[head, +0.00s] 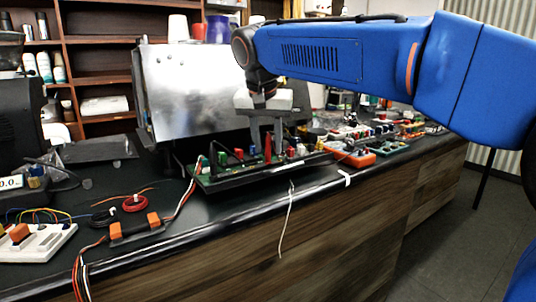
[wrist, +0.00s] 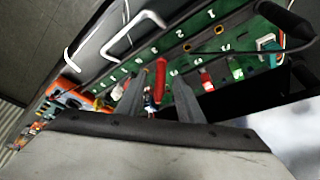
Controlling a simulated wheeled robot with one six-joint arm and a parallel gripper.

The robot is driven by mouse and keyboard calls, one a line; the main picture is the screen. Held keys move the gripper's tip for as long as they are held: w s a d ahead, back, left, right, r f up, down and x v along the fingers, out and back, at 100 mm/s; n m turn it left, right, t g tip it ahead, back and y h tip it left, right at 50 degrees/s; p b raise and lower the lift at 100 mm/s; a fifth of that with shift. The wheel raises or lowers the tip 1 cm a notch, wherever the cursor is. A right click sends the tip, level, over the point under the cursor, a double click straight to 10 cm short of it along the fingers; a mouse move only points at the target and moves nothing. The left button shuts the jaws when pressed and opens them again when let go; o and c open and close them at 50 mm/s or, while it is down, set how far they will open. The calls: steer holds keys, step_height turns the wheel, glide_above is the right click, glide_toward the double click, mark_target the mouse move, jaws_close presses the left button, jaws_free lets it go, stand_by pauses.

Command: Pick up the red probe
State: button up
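The red probe (wrist: 160,78) stands out from a green board (wrist: 185,98) with numbered positions. In the head view the red probe (head: 268,148) stands upright on the board (head: 228,178). My gripper (head: 266,146) points down over the board from above. In the wrist view my gripper (wrist: 159,84) is open, one finger on each side of the red probe, with gaps visible between the probe and the fingers. The probe's lower end is hard to make out.
Coloured connectors (head: 291,152) stand close by on the board. A metal panel (head: 190,95) rises behind it. An orange device (head: 352,157) lies to the right. A white wire (head: 288,215) hangs over the counter's front edge. Left of the board are a red coil (head: 135,203) and cables.

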steer(key=shift+w+f, duration=0.1)
steer(key=shift+f, duration=0.1)
jaws_close()
